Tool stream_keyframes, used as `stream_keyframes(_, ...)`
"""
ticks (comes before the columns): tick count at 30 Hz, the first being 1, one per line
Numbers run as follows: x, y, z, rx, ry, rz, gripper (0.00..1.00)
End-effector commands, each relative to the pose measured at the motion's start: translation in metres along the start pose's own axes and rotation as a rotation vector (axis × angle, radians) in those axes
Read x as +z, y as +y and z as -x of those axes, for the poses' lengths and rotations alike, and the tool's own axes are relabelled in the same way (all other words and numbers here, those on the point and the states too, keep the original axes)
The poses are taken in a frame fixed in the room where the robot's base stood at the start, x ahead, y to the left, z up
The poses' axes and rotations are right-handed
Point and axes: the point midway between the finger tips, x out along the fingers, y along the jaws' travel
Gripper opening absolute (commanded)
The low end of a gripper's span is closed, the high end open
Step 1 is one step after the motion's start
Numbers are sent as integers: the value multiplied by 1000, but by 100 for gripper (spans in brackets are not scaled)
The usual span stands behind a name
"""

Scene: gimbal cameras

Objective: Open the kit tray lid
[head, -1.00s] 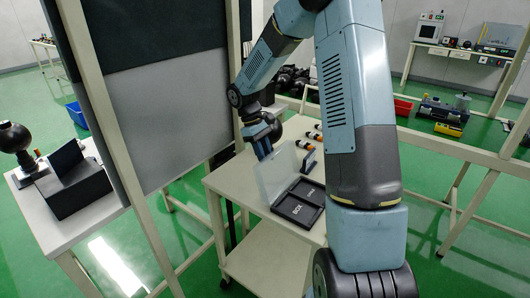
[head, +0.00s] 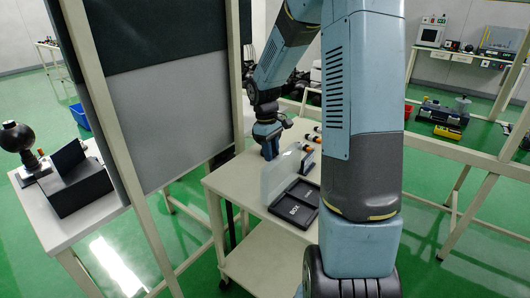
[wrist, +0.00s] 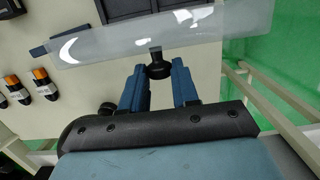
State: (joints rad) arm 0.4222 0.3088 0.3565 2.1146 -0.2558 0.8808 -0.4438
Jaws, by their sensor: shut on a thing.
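The black kit tray (head: 293,221) lies on the pale table, its dark compartments facing up. It shows at the top of the wrist view (wrist: 107,19). Its clear lid (head: 276,180) stands raised, close to upright, along the tray's left side. In the wrist view the lid (wrist: 110,45) crosses the picture as a translucent strip. A black knob (wrist: 158,71) sticks out from the lid. My gripper (wrist: 159,78) is shut on this knob, with a blue finger on either side. In the head view my gripper (head: 270,155) points down just behind the lid.
A grey partition panel (head: 165,115) stands to the left of the table. Frame posts and a rail stand to the right. The table in front of the lid's left side is bare.

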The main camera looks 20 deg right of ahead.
Motion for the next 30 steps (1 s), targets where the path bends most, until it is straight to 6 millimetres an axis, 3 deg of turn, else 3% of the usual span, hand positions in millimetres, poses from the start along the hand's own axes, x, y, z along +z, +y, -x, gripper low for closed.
stream_keyframes(3, 9, 3, 2, 4, -3, -4, 0)
stream_keyframes(12, 10, 4, 2, 3, -4, -4, 0)
stream_keyframes(13, 10, 4, 2, 3, -4, -4, 30)
stream_keyframes(18, 10, 3, 2, 2, -3, -3, 46)
stream_keyframes(21, 9, 2, 2, 2, -3, -2, 53)
stream_keyframes(30, 8, 1, 6, 1, -3, -1, 53)
